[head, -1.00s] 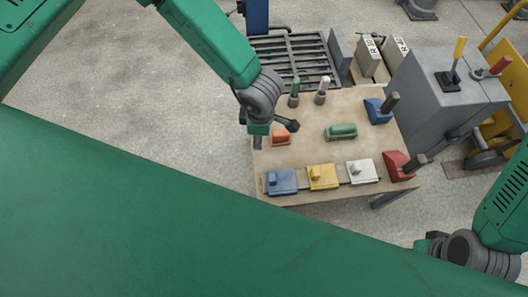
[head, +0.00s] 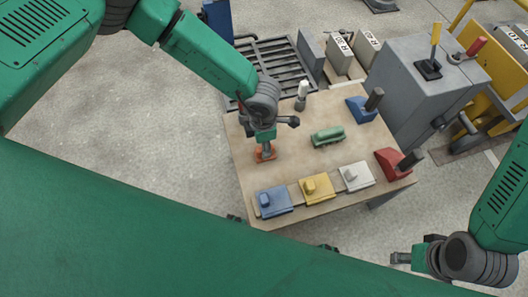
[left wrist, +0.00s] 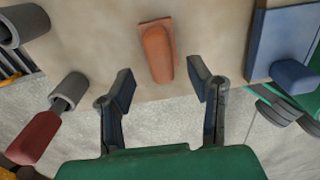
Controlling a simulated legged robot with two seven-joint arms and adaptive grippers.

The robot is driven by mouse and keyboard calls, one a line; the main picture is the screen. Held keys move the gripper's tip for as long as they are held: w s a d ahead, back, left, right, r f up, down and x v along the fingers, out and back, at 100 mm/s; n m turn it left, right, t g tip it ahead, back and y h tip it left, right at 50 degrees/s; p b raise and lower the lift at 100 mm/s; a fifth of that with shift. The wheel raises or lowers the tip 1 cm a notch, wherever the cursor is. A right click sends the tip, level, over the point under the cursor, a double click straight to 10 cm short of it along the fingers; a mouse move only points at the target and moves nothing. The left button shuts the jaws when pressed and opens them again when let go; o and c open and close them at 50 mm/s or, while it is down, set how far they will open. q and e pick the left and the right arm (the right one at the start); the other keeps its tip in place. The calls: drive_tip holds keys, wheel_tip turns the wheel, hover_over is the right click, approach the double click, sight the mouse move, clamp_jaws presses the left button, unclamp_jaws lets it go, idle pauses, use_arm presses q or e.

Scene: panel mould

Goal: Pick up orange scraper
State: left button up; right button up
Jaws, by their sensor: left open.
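The orange scraper (head: 265,155) lies on the tan tabletop near its left side, partly hidden by my left gripper in the head view. My left gripper (head: 265,146) hangs over it. In the left wrist view the orange scraper (left wrist: 158,52) lies ahead of and roughly midway between the spread fingers of my left gripper (left wrist: 163,82), with nothing held. My right gripper (head: 402,258) is at the lower right, away from the table; its jaw state is unclear.
Blue (head: 273,201), yellow (head: 317,188) and white (head: 356,177) blocks line the table's (head: 290,166) near edge. A green tool (head: 328,136) lies mid-table. Red (head: 392,162) and blue (head: 360,110) dark-handled tools stand right. A grey cabinet (head: 420,90) stands beyond.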

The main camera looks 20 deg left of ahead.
use_arm(q)
wheel_tip(320, 180, down, 3)
drive_tip(key=shift+w+f+b, duration=0.1)
drive_tip(key=shift+f+b, duration=0.1)
drive_tip(key=shift+b, duration=0.55)
drive_tip(key=shift+d+f, duration=0.25)
drive_tip(key=shift+f, duration=0.05)
drive_tip(key=shift+d+r, duration=0.1)
drive_tip(key=shift+d, duration=0.2)
drive_tip(key=shift+a, duration=0.1)
drive_tip(key=c, duration=0.9)
drive_tip(key=shift+a, duration=0.15)
clamp_jaws()
drive_tip(key=shift+a, duration=0.2)
drive_tip(key=shift+d+r, duration=0.1)
drive_tip(key=shift+r, duration=0.15)
wheel_tip(320, 180, up, 9)
drive_tip(key=p, duration=0.4)
drive_tip(key=shift+r, duration=0.25)
